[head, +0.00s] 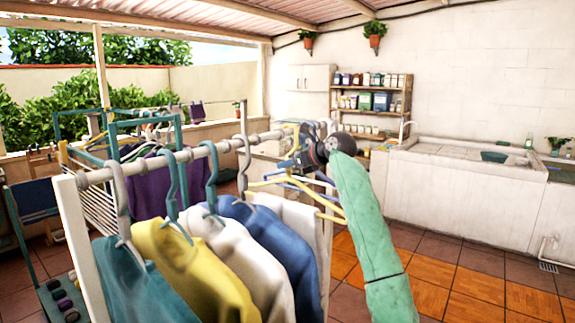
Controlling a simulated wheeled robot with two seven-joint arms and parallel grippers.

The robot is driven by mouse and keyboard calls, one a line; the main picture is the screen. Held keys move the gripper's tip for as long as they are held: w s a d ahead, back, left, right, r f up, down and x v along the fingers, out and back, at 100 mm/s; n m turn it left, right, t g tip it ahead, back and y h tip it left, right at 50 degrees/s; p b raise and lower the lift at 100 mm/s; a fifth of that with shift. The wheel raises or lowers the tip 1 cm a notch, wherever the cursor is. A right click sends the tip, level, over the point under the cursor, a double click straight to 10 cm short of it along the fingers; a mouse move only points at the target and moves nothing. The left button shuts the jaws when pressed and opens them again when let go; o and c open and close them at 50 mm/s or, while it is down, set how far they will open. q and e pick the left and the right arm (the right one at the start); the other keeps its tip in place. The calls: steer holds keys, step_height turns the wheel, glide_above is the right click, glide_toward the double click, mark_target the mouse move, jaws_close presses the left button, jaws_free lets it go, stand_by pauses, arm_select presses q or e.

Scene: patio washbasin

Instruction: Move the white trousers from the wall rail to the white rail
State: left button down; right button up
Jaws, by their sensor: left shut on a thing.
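The white rail (205,150) runs from the near left to the middle, with several garments on hangers along it. Teal, yellow (185,255), white and blue (260,240) garments hang from it. My left gripper (300,158) is at the far end of the rail, shut on what looks like a hanger hook. Yellow and pale hangers (280,183) show just below it, with white cloth (300,212) beneath. I cannot tell whether this cloth is the white trousers or whether the held hanger touches the rail. The wall rail cannot be made out. My right gripper is not in view.
A teal-framed drying rack (115,160) with purple cloth (150,190) stands behind the white rail on the left. A white washbasin (465,180) and shelves (370,105) line the back wall. The tiled floor (480,285) at right is clear.

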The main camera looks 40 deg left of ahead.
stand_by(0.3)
arm_select(q)
steer(key=c, duration=1.3)
jaws_free()
steer(key=shift+f, duration=0.1)
steer(key=shift+w+d, duration=0.1)
steer(key=shift+d, duration=0.4)
steer(key=d+b, duration=0.1)
steer(key=d, duration=0.1)
steer(key=d+b, duration=0.1)
steer(key=d, duration=0.2)
steer(key=w+d+b, duration=0.1)
steer(key=d, duration=0.2)
steer(key=shift+w+d+b, duration=0.2)
steer(key=shift+d+b, duration=0.3)
steer(key=shift+d, duration=0.95)
